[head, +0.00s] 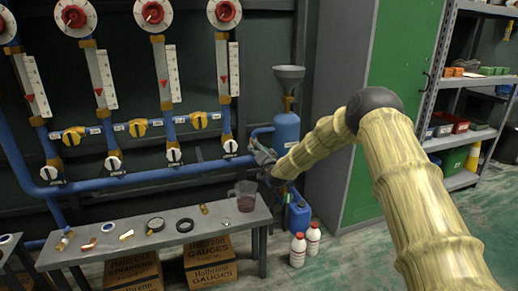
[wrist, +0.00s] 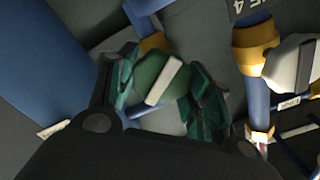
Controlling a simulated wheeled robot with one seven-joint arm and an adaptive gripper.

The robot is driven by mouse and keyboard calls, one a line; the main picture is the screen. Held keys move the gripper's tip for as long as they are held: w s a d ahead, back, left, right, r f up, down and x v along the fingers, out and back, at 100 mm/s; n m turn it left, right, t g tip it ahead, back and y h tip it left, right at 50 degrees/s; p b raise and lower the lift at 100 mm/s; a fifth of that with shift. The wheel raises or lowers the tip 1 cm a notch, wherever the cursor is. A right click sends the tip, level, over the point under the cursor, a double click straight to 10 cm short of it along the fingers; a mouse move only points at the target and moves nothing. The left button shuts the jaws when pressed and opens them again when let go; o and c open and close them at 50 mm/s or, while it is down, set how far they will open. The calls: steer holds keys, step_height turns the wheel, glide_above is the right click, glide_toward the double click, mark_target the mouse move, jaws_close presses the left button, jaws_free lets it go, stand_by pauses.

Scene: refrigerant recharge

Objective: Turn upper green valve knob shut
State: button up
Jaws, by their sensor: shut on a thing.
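The green valve knob (wrist: 150,74) with a white bar across its face sits between the two fingers of my gripper (wrist: 163,84) in the wrist view. The fingers are closed on it from both sides, and the white bar is slanted. In the head view my gripper (head: 263,160) is at the blue pipework beside the blue cylinder (head: 286,131), and it hides the knob there. A small green part (head: 285,198) shows just below the gripper; I cannot tell whether it is another knob.
A white-handled valve (wrist: 300,62) and brass fitting (wrist: 255,42) are close on the right in the wrist view. A bench (head: 150,238) with a jug (head: 246,196) and small parts stands below the pipes. White bottles (head: 298,250) stand on the floor. A cabinet (head: 398,45) is right.

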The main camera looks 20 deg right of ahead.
steer(key=m, duration=0.3)
steer(key=shift+d+f+m, duration=0.1)
steer(key=shift+d+m, duration=0.15)
steer(key=shift+m, duration=0.05)
steer(key=shift+m+b, duration=0.6)
steer(key=shift+m, duration=1.1)
steer(key=o, duration=1)
steer(key=shift+f, duration=0.1)
steer(key=shift+o, duration=0.2)
steer(key=shift+a, duration=0.1)
